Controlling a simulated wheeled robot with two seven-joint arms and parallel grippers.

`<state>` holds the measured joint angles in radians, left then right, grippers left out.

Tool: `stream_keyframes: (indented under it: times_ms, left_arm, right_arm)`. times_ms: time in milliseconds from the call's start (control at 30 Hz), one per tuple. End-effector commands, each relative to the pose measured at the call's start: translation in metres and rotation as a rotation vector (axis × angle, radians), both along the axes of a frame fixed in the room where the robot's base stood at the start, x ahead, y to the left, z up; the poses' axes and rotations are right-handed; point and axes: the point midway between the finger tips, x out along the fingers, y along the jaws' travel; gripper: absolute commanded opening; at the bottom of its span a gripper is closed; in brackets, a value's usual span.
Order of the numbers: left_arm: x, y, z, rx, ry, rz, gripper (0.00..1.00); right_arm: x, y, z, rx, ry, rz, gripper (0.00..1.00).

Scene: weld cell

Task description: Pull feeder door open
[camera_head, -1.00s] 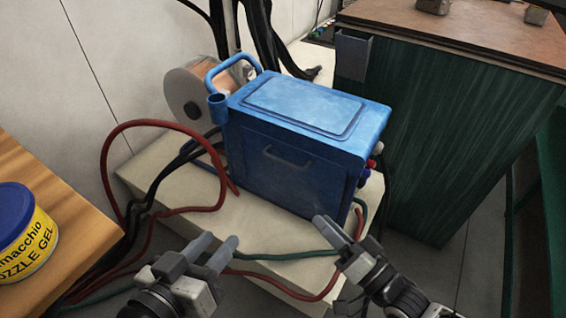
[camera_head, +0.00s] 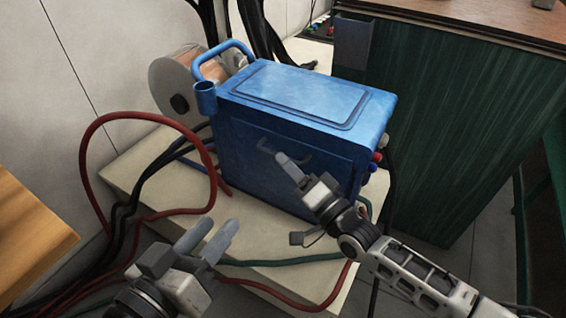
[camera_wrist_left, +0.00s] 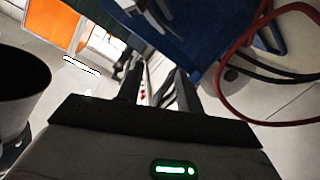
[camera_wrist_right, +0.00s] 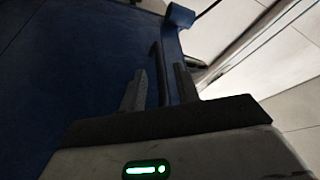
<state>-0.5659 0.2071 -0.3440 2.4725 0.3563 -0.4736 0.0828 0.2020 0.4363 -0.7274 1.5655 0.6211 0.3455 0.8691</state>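The blue wire feeder (camera_head: 310,95) stands on a pale block. Its front door (camera_head: 245,165) looks shut, with a dark handle (camera_head: 266,146) on it. My right gripper (camera_head: 291,166) is at the handle in the head view. In the right wrist view, its two fingers are apart and the dark handle bar (camera_wrist_right: 156,75) shows between them; I cannot tell whether they touch it. My left gripper (camera_head: 209,238) is open and empty, in front of the feeder and to its lower left. Its spread fingers also show in the left wrist view (camera_wrist_left: 158,88).
A wire spool (camera_head: 170,85) sits behind the feeder's left side. Red and black cables (camera_head: 95,165) loop over the pale block (camera_head: 125,180). A dark green cabinet (camera_head: 440,130) stands close on the right. A wooden table edge (camera_head: 35,240) is at the left.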

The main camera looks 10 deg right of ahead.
Motion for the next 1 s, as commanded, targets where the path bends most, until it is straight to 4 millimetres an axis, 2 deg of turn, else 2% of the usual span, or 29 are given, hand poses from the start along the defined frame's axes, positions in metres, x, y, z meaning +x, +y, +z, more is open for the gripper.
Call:
stream_keyframes:
  times_ms: [200,533,633,667,867,1000]
  left_arm:
    - [0.000,-0.001,0.001,-0.030,-0.004,-0.003,0.36]
    - [0.001,-0.001,0.004,-0.036,-0.011,-0.003,0.36]
    - [0.001,-0.001,0.004,-0.036,-0.011,-0.003,0.36]
    - [0.001,-0.001,0.004,-0.036,-0.011,-0.004,0.36]
    - [0.001,-0.001,0.004,-0.036,-0.011,-0.004,0.36]
    - [0.001,-0.001,0.001,-0.040,-0.016,-0.002,0.36]
  right_arm:
    - [0.017,0.012,0.004,0.000,0.000,0.000,0.32]
    - [0.019,0.013,0.005,0.000,0.001,-0.001,0.32]
    - [0.019,0.013,0.005,0.000,0.001,-0.001,0.04]
    - [0.019,0.013,0.005,0.000,0.001,-0.001,0.00]
    - [0.018,0.014,0.004,-0.001,-0.001,0.001,0.00]
    - [0.016,0.022,0.002,-0.011,-0.015,0.013,0.00]
